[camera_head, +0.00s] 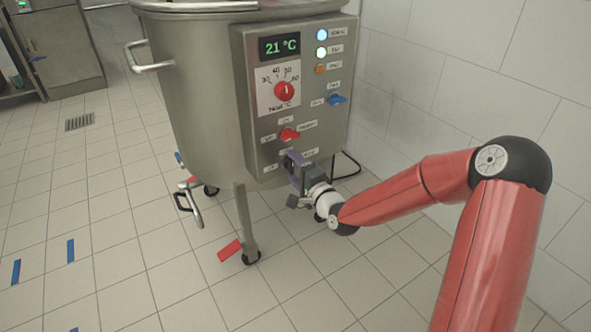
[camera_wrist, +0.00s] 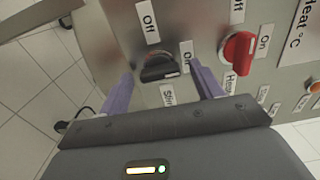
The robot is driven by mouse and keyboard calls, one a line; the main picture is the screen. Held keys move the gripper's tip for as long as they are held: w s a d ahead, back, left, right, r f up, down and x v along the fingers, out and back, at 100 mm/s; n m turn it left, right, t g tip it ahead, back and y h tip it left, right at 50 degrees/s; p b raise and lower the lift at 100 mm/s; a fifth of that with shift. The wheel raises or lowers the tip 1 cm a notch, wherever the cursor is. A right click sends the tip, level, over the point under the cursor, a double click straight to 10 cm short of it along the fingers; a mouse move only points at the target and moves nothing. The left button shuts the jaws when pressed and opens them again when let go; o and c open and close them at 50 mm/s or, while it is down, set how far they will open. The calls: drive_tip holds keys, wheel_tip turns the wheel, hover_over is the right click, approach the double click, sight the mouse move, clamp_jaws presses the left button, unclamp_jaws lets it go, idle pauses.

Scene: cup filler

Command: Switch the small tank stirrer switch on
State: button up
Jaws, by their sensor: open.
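The stirrer switch is a black knob (camera_wrist: 158,68) on the steel control panel (camera_wrist: 195,20), with Off, On and partly hidden "Stir…" labels around it in the wrist view. I cannot tell which label it points to. My gripper (camera_wrist: 162,72) is open, with one purple finger on each side of the knob; I cannot tell whether they touch it. In the head view my gripper (camera_head: 294,161) is at the panel's lower edge and hides the knob. The small tank (camera_head: 195,100) stands upright on wheeled legs.
The red Heating knob (camera_wrist: 237,52) is close to the right finger in the wrist view. Above it in the head view are a temperature dial (camera_head: 284,90), a blue knob (camera_head: 337,99) and lights. A tiled wall (camera_head: 440,80) is right of the tank. The floor at left is mostly free.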

drive_tip(key=v, duration=0.7)
drive_tip(key=shift+s+d, duration=0.2)
drive_tip(key=shift+s, duration=0.1)
